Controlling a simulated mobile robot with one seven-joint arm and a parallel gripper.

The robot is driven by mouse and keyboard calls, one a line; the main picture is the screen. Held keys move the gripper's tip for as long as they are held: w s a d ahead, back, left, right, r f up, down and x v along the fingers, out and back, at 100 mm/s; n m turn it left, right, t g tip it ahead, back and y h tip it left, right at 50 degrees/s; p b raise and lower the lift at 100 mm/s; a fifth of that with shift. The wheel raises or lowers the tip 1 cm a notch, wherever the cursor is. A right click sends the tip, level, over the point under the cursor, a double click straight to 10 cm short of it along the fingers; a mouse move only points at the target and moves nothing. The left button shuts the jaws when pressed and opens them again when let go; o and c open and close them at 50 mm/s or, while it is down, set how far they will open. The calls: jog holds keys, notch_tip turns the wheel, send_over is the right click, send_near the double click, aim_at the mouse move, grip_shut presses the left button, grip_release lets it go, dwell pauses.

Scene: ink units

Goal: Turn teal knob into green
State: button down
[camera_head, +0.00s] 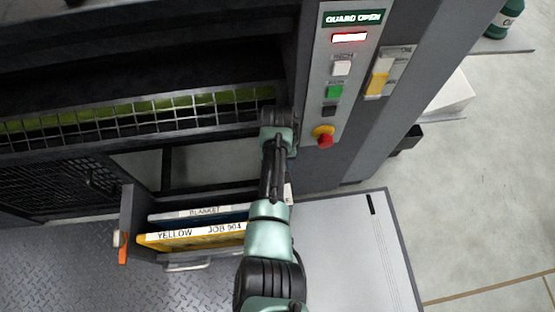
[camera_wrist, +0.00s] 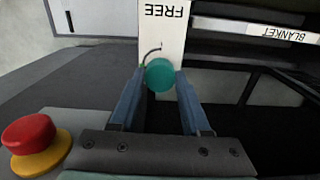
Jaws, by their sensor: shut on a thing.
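The round teal knob (camera_wrist: 160,75) sits on a white plate (camera_wrist: 165,25) in the wrist view. The plate reads FREE, upside down in this view, and a thin dark curved line runs beside the knob. My gripper (camera_wrist: 160,79) has its two blue fingers on either side of the knob and is shut on it. In the head view my arm hides the knob and gripper, and only a small pale edge shows beside the arm.
A red and yellow stop button (camera_wrist: 30,135) stands left of my gripper; it also shows in the head view (camera_head: 324,136). The control panel (camera_head: 318,75) reads GUARD OPEN. An open drawer holds a yellow JOB 904 plate (camera_head: 190,237) and a blanket labelled item (camera_head: 205,213).

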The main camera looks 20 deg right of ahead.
jog(key=shift+c, duration=1.8)
grip_release()
jog(key=shift+r, duration=0.1)
notch_tip(320, 180, up, 13)
jog(key=p, duration=0.5)
jog(key=shift+s+f, duration=0.1)
jog(key=shift+f, duration=0.1)
